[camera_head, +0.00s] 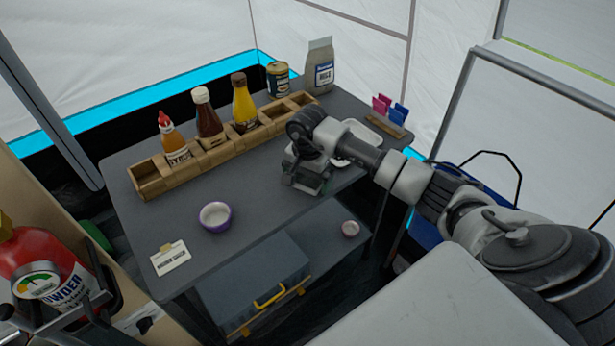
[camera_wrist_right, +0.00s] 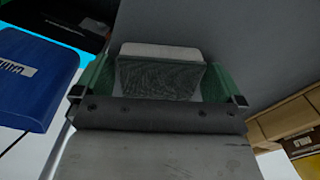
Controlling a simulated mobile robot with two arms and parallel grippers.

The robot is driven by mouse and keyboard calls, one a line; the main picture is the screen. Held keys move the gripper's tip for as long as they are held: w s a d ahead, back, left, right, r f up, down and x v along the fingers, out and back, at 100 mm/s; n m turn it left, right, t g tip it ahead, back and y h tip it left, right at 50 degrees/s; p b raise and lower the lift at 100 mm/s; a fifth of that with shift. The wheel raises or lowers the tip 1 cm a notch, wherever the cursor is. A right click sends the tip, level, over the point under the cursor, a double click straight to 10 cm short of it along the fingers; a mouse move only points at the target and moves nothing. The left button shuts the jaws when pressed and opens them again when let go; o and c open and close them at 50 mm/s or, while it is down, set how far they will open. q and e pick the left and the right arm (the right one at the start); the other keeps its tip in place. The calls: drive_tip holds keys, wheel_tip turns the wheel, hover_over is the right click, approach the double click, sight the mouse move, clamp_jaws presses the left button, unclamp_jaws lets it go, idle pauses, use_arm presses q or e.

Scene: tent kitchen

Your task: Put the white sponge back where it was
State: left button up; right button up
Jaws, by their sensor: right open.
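My right gripper (camera_head: 308,182) is low over the right part of the dark grey table (camera_head: 265,195), in front of a white tray (camera_head: 368,133). In the right wrist view my right gripper (camera_wrist_right: 160,88) is open, with greenish fingers at left and right. A pale, round-cornered block, which looks like the white sponge (camera_wrist_right: 160,51), shows between and just beyond the fingers. A dark textured face lies below its pale edge; I cannot tell whether it belongs to the block. Contact with the fingers is not clear. In the head view I cannot make the sponge out. My left gripper is not in view.
A wooden rack (camera_head: 215,150) with sauce bottles runs along the table's back. A purple-rimmed bowl (camera_head: 215,217) and a label card (camera_head: 171,258) stand at the front left. A paper bag (camera_head: 319,66), a can (camera_head: 279,80) and coloured clips (camera_head: 391,108) stand at the back.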

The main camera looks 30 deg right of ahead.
sight(307, 177)
wheel_tip(307, 177, up, 12)
drive_tip(key=b, duration=0.1)
drive_tip(key=shift+a, duration=0.1)
idle(0.6)
